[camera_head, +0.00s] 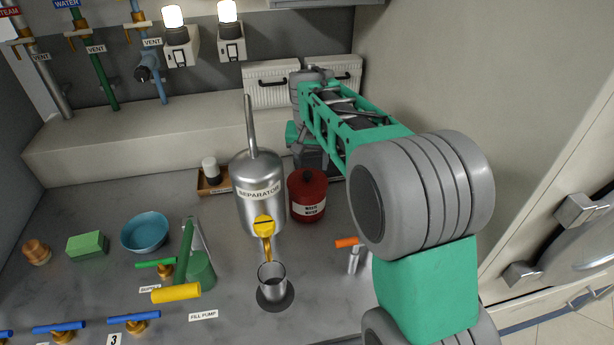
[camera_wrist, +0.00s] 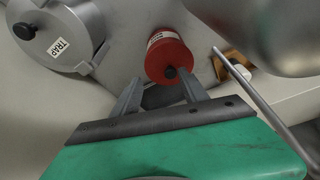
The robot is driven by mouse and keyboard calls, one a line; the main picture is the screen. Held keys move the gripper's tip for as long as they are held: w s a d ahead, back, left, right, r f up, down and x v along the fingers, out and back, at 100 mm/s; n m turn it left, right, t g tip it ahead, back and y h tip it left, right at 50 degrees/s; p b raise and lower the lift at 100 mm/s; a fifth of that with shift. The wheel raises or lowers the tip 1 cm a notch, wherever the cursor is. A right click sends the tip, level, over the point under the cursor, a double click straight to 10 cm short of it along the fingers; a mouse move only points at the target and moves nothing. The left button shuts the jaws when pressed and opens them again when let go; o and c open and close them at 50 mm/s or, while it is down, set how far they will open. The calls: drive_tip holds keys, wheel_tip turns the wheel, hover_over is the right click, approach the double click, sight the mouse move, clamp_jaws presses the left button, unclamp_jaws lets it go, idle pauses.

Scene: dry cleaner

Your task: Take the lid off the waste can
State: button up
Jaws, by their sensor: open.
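The red waste can (camera_head: 308,209), with a white label, stands on the grey counter to the right of the silver separator. Its red lid (camera_head: 305,179) is on the can and has a dark knob. My gripper (camera_wrist: 160,84) is open and empty, with the knob close to the gap between the fingers, nearer the right one. I cannot tell the exact distance. In the head view my arm partly hides the gripper just behind the can.
The silver separator (camera_head: 260,198) stands close to the left of the can, its thin pipe rising. A metal cup (camera_head: 272,276) stands in front. A round trap cover (camera_wrist: 58,30) shows in the wrist view. A blue bowl (camera_head: 145,232) and green block (camera_head: 88,244) lie left.

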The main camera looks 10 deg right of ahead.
approach(307, 173)
drive_tip(key=f, duration=0.1)
drive_tip(key=shift+m, duration=0.4)
drive_tip(key=p+x, duration=0.2)
drive_tip(key=x, duration=0.6)
drive_tip(key=shift+d+p, duration=0.1)
drive_tip(key=shift+p, duration=0.3)
clamp_jaws()
drive_tip(key=shift+r, duration=0.1)
